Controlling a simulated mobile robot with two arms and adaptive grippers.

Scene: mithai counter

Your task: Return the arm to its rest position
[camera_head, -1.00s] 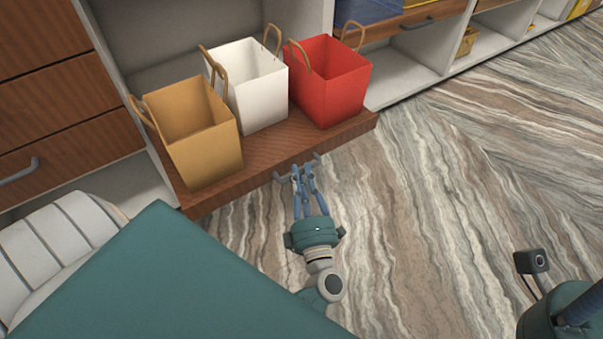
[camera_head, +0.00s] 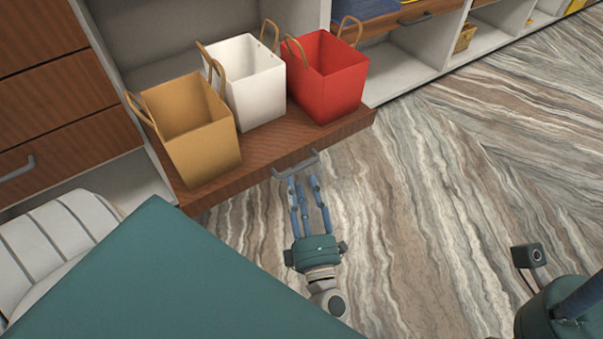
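My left gripper (camera_head: 304,182) is in the lower middle of the head view, with its blue fingers spread apart and nothing between them. It is just in front of the grey handle (camera_head: 296,166) of a pulled-out wooden drawer (camera_head: 262,149); a small gap seems to lie between the fingertips and the handle. My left arm's links run down from it and are partly hidden behind my teal body. My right gripper does not show; a part of my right arm is at the lower right edge.
On the drawer stand a tan bag (camera_head: 197,145), a white bag (camera_head: 254,85) and a red bag (camera_head: 331,78), all upright with looped handles. Wooden drawers (camera_head: 60,90) are at the left and open shelves (camera_head: 405,65) at the upper right. The marbled floor (camera_head: 430,220) is clear.

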